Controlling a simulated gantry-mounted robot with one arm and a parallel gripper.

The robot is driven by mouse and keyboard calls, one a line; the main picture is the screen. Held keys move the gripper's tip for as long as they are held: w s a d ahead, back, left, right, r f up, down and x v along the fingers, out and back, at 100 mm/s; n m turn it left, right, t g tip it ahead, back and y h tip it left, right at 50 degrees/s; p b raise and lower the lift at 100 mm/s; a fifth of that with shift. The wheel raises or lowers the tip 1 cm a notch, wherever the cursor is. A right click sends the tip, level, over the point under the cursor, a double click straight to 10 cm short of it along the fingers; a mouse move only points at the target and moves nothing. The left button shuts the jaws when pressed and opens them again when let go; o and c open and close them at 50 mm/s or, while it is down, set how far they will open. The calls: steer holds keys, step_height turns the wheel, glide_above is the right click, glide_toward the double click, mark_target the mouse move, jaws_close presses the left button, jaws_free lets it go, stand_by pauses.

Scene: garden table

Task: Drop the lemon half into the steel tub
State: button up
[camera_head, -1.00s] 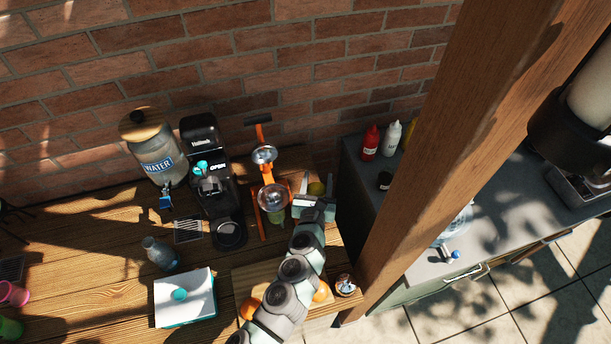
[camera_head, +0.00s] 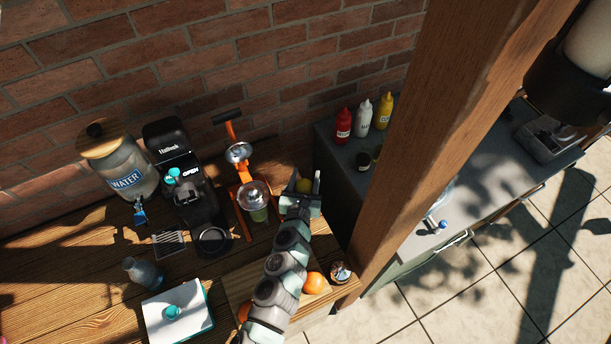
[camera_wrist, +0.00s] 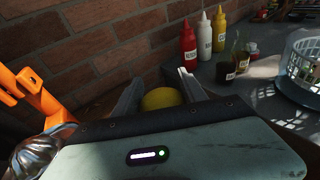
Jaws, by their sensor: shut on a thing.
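The yellow lemon half (camera_wrist: 162,98) is between my gripper's (camera_wrist: 160,84) two fingers in the wrist view, its lower part hidden by the gripper body. In the head view the lemon half (camera_head: 303,186) shows as a small yellow-green patch between the fingers of my gripper (camera_head: 303,180). My gripper is shut on it, over the right end of the wooden table, just right of the orange juicer. I cannot make out a steel tub in either view; my arm and gripper cover part of the table.
The orange juicer (camera_head: 243,180) stands close left, with a coffee machine (camera_head: 183,185) and water jar (camera_head: 122,170) beyond. A wooden post (camera_head: 425,150) rises at right. Sauce bottles (camera_head: 363,118) stand on the grey counter (camera_head: 500,180). An orange (camera_head: 314,282) lies beside my arm.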

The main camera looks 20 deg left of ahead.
mark_target(303, 191)
steer(key=o, duration=1.6)
steer(key=b+v, duration=0.2)
steer(key=v, duration=0.8)
steer(key=shift+s+d+r, duration=0.1)
steer(key=shift+s, duration=0.3)
steer(key=shift+r, duration=0.1)
